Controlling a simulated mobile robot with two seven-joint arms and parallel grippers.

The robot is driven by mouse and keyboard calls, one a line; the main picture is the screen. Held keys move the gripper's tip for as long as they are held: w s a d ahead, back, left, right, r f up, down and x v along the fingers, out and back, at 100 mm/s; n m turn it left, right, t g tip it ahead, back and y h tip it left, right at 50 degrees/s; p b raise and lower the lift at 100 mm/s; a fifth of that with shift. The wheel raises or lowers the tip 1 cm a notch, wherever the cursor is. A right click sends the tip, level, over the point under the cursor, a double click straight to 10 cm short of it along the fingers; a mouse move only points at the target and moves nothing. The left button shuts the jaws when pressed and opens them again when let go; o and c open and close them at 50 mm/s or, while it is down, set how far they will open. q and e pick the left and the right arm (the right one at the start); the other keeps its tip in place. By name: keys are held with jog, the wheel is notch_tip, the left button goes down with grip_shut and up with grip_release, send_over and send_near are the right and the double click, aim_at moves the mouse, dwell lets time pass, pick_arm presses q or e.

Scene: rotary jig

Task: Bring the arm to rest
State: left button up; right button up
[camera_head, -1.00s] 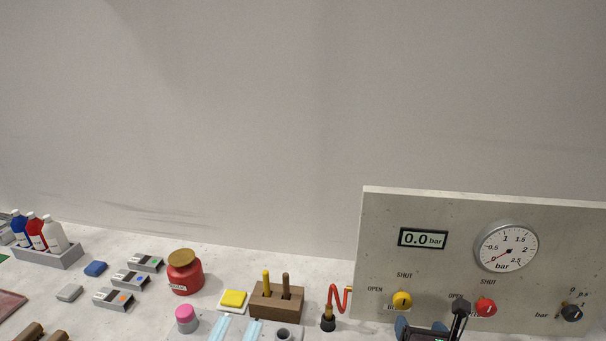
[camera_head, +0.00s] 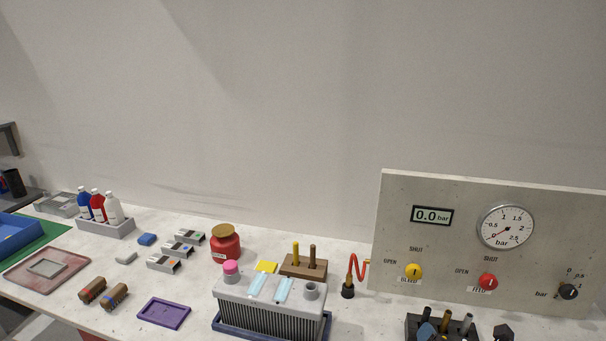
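The task names an arm of mine, and no arm can be made out clearly. My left gripper is not in the head view. At the bottom edge, right of centre, dark and blue-grey shapes stand in front of and beside a black tool block (camera_head: 413,325). A dark piece (camera_head: 503,332) there may be part of my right gripper. Its fingers are not clear, and nothing seen in a grip can be made out.
A panel (camera_head: 540,215) with a gauge, a display reading 0.0 bar and several knobs stands at the right. A grey finned housing (camera_head: 270,312) is at front centre. A red jar (camera_head: 226,245), bottles (camera_head: 97,207) and a purple tray (camera_head: 164,313) stand further left.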

jog(key=s+f+m, duration=0.2)
jog(key=f+m, duration=0.1)
jog(key=m, duration=0.5)
jog(key=s+f+m+y+b, duration=0.1)
jog(key=s+f+m, duration=0.1)
jog(key=m, duration=0.6)
jog(key=s+a+f+m+y, duration=0.1)
jog(key=s+f+m, duration=0.2)
jog(key=m, duration=0.5)
jog(key=shift+f+m, duration=0.4)
pick_arm(q)
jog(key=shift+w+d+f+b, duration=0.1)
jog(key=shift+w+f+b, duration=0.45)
jog(key=shift+b, duration=0.25)
pick_arm(e)
jog(key=s+d+f+m+g+h, duration=0.1)
jog(key=s+f+m+g, duration=0.1)
jog(key=s+f, duration=0.6)
jog(key=shift+s+d+f+m, duration=0.25)
jog(key=shift+s+m, duration=0.35)
jog(key=shift+s, duration=0.6)
